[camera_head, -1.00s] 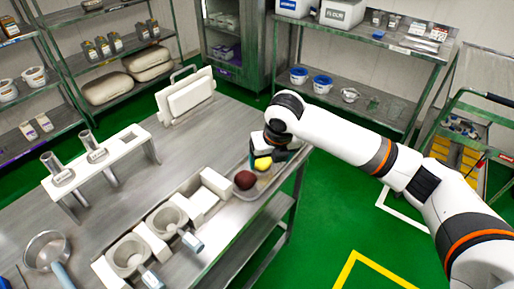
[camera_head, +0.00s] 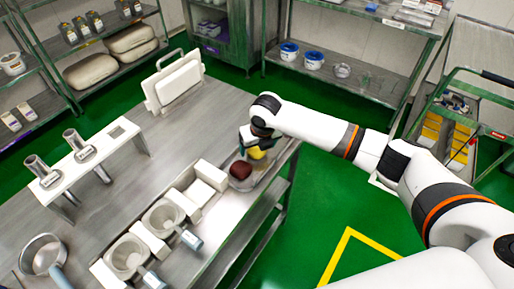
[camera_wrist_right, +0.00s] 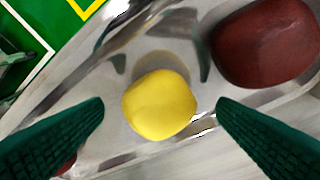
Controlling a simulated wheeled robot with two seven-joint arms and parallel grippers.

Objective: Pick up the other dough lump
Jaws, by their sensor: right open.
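A yellow dough lump (camera_wrist_right: 160,104) sits in a shiny metal tray (camera_wrist_right: 130,155) in the right wrist view, between the two fingers of my right gripper (camera_wrist_right: 160,115). The fingers are apart, with a gap on each side of the lump. A dark red-brown lump (camera_wrist_right: 265,42) lies beside it at the upper right. In the head view the yellow lump (camera_head: 256,153) is partly hidden by my right gripper (camera_head: 254,140), and the dark red lump (camera_head: 241,170) lies just in front. My left gripper is not in view.
White blocks (camera_head: 209,175) and two cup-like parts with handles (camera_head: 163,217) stand left of the tray. A white rack with metal tubes (camera_head: 90,158), a sieve (camera_head: 43,255) and white boards (camera_head: 178,84) are on the table. The table's right edge is close to the tray.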

